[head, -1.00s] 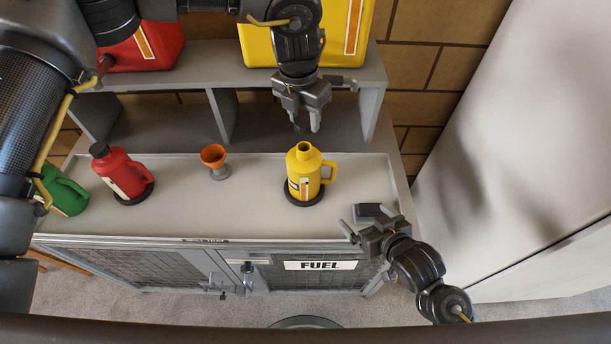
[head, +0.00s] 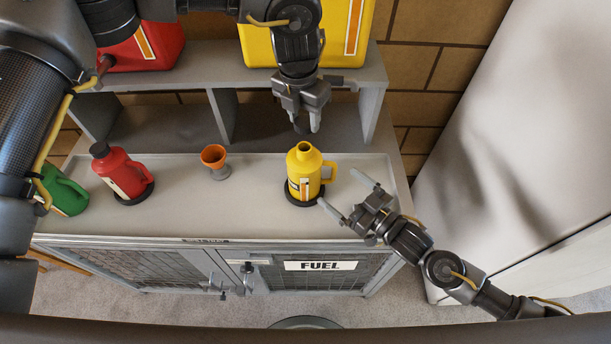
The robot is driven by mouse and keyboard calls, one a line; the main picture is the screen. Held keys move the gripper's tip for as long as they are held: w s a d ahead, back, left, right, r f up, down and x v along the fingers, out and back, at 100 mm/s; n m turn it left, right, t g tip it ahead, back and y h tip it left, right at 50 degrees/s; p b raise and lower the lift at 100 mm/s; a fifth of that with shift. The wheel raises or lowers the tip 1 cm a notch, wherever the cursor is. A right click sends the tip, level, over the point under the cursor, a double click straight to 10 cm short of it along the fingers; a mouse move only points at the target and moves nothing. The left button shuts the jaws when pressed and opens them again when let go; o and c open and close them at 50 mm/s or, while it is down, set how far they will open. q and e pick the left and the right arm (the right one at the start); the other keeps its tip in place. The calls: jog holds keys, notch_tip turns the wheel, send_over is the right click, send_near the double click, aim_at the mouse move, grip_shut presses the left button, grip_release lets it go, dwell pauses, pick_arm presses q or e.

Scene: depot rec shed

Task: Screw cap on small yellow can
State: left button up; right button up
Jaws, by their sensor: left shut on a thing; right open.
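The small yellow can (head: 304,175) stands upright on a dark round base (head: 305,199) on the bench top. Its neck shows a dark open mouth with no cap on it. My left gripper (head: 306,126) is above and just behind the can's mouth, pointing down, with its fingers close together. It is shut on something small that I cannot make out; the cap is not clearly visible. My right gripper (head: 346,196) is open and empty, to the right of the can, with its spread fingers pointing toward the can's lower side and handle.
A shelf (head: 230,75) holding a large red can (head: 150,50) and a large yellow can (head: 345,30) is behind. The bench front is clear.

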aim_at(317, 170)
jog(key=x, duration=1.2)
jog(key=c, duration=1.3)
pick_arm(q)
jog(key=shift+f, duration=2.5)
pick_arm(e)
jog(key=shift+o, duration=0.2)
pick_arm(q)
jog(key=shift+f, duration=0.9)
jog(key=shift+f, duration=0.55)
